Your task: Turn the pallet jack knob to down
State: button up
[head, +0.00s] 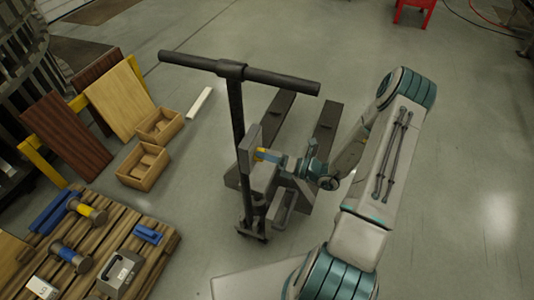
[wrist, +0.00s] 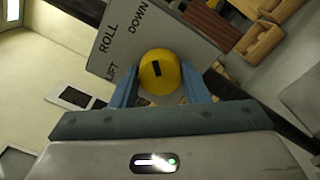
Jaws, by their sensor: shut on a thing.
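The pallet jack (head: 237,130) stands on the floor with a dark T-handle and a grey plate (head: 249,145) on its post. In the wrist view the tilted plate (wrist: 165,32) carries the words LIFT, ROLL and DOWN. The round yellow knob (wrist: 160,84) sits below and right of these words. Its short black mark stands nearly upright in that view, its line running nearest the DOWN label. My gripper (wrist: 160,82) has its blue fingers on both sides of the knob and is shut on it. In the head view my gripper (head: 267,156) reaches the plate from the right.
Two forks lie low behind the post. A wooden pallet (head: 120,232) with tools and a grey box (head: 120,273) is at lower left.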

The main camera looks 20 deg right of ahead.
jog(key=shift+m, duration=0.6)
jog(key=o, duration=1)
jog(key=b+v, duration=0.2)
jog(key=v, duration=1.2)
jog(key=shift+a, duration=0.1)
